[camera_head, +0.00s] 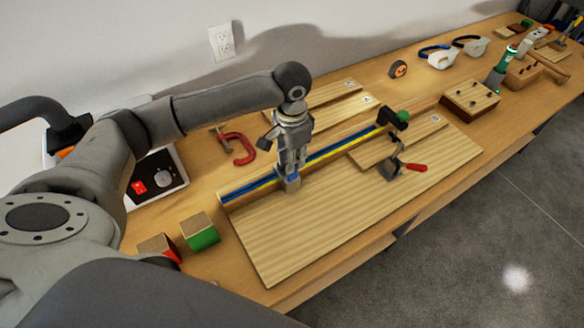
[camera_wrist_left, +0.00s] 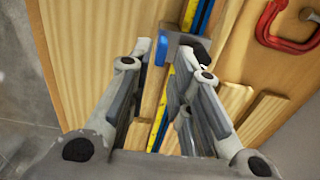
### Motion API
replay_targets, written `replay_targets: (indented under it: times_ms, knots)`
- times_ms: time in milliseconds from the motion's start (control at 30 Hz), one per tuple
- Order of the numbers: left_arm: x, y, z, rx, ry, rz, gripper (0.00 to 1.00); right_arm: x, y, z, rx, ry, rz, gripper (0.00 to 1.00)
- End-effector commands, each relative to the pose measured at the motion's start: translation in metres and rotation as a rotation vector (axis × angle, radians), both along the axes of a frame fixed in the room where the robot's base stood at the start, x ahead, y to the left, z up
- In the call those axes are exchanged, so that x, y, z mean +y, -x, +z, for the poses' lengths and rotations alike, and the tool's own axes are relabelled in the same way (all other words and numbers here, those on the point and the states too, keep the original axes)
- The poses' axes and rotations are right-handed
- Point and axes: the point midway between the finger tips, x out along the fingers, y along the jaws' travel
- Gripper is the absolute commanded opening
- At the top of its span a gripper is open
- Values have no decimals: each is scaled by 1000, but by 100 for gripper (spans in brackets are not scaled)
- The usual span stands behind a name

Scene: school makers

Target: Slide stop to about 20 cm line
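A long wooden fence with a blue and yellow scale strip (camera_head: 331,151) runs along the back of a pale board (camera_head: 330,215). A small stop with a blue part (camera_head: 292,184) sits on it near the left end. My left gripper (camera_head: 290,178) points down at this stop. In the left wrist view, the stop's grey bracket and blue piece (camera_wrist_left: 160,52) show at the fingertips of the left gripper (camera_wrist_left: 162,50). The fingers stand apart around it, but contact is unclear. Scale marks are too small to read. My right gripper is out of view.
A black block with a green knob (camera_head: 403,116) stands at the fence's far end. A red-handled clamp (camera_head: 389,168) and a wooden strip are on the board's right part. A red C-clamp (camera_head: 243,150) lies behind the fence. A green-sided block (camera_head: 203,237) sits at the left.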

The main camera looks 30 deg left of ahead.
Motion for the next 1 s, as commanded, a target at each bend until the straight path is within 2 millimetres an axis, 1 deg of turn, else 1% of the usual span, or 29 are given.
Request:
replay_targets:
  times_ms: [33,100,200,300,400,567,733,800,900,1000]
  knots:
    - [0,1,-10,4,-1,0,20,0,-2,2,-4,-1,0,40]
    - [0,1,-23,3,-1,-1,20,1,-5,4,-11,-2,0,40]
    - [0,1,-39,3,-2,-1,20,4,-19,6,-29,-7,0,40]
    - [0,0,-51,2,0,-1,20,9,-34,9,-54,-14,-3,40]
    - [0,0,-58,0,0,-1,20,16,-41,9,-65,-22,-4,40]
    - [0,0,-62,-1,-1,-1,20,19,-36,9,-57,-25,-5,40]
    - [0,0,-62,-1,0,-2,20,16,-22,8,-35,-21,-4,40]
    - [0,0,-62,-1,0,-2,11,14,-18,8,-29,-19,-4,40]
    - [0,0,-62,-1,0,-2,0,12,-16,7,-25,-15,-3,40]
    - [0,0,-61,-1,0,-2,0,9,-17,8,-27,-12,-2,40]
